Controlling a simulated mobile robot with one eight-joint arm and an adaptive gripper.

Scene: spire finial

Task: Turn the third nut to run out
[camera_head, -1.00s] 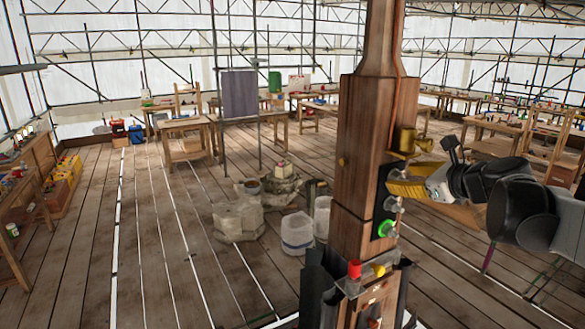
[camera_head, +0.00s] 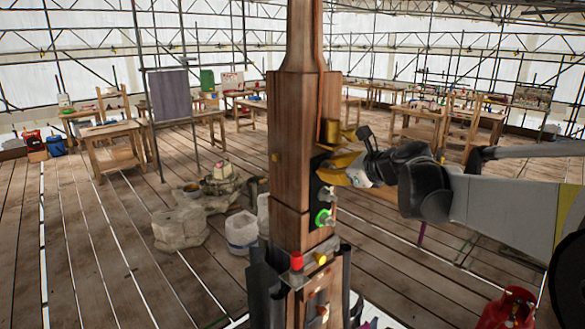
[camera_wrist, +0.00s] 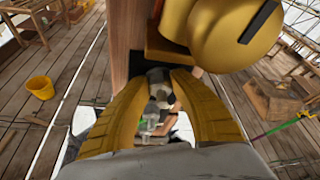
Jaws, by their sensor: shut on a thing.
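A tall brown wooden post (camera_head: 292,150) stands in the middle of the head view, with a dark plate (camera_head: 316,187) on its right face. My gripper (camera_head: 330,172) reaches this plate from the right with its yellow fingers. In the wrist view my gripper (camera_wrist: 160,92) is shut on a grey nut (camera_wrist: 158,84), one finger on each side. That nut is mostly hidden by the fingers in the head view. Just below are another grey piece (camera_head: 330,193) and a green-ringed nut (camera_head: 322,217). I cannot tell how far the held nut is turned on its thread.
A brass-coloured fitting (camera_head: 331,132) juts from the post just above my fingers; it looms close in the wrist view (camera_wrist: 225,35). A red gas bottle (camera_head: 510,308) stands at lower right.

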